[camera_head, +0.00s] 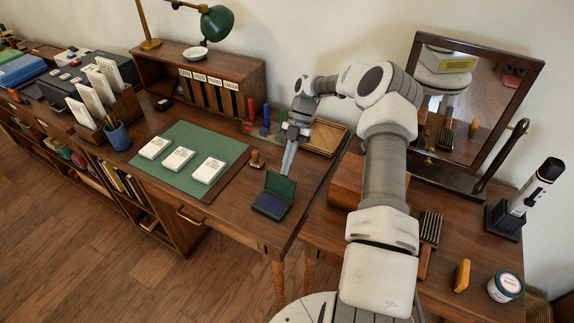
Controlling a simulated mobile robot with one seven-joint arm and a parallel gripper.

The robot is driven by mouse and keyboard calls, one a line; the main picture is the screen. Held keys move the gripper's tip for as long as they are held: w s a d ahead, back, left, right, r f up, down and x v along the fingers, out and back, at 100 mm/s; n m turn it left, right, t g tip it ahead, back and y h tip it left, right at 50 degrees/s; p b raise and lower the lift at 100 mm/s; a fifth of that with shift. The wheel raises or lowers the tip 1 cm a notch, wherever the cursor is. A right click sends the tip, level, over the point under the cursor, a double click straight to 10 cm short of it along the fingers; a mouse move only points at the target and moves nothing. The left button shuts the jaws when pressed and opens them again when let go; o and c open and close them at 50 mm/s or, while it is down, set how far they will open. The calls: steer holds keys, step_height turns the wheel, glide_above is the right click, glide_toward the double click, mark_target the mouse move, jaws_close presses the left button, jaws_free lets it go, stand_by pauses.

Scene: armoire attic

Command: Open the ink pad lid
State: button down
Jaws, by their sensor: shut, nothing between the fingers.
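The ink pad (271,203) is a small dark case near the front right corner of the wooden desk. Its lid (281,186) is dark green and stands raised at the back, tilted up from the base. The blue pad inside shows. My gripper (287,173) points down just behind the lid, with its fingers together and empty. I cannot tell whether the fingertips touch the lid.
A wooden stamp (255,159) stands left of the ink pad. A green mat (187,155) with several white cards lies further left. Behind my gripper is a wooden tray (324,137). A mirror (468,100) stands on the right table.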

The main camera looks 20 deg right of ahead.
steer(key=shift+s+r+p, duration=0.1)
steer(key=shift+r+p, duration=0.2)
steer(key=shift+r, duration=0.05)
steer(key=v, duration=1.1)
steer(key=shift+w, duration=0.2)
steer(key=shift+r, duration=0.25)
steer(key=s+a+r+m+t+h, duration=0.1)
steer(key=s+a+r+m+h, duration=0.15)
steer(key=a+r+m, duration=0.35)
steer(key=s+a+r+m+t+h+p, duration=0.15)
steer(key=s+a+r, duration=0.25)
steer(key=r, duration=0.4)
steer(key=s+a+r+m+t+h, duration=0.1)
steer(key=s+a+r+m+h, duration=0.2)
steer(key=r, duration=0.4)
steer(key=s+a+m+t, duration=0.2)
steer(key=s+m+t, duration=0.1)
steer(key=s+m, duration=0.5)
steer(key=s+a+m+t+y, duration=0.1)
steer(key=s+a+m+t, duration=0.1)
steer(key=s+m, duration=0.6)
steer(key=s+t, duration=0.1)
steer(key=s, duration=0.4)
steer(key=shift+a+p, duration=0.25)
steer(key=shift+p, duration=0.15)
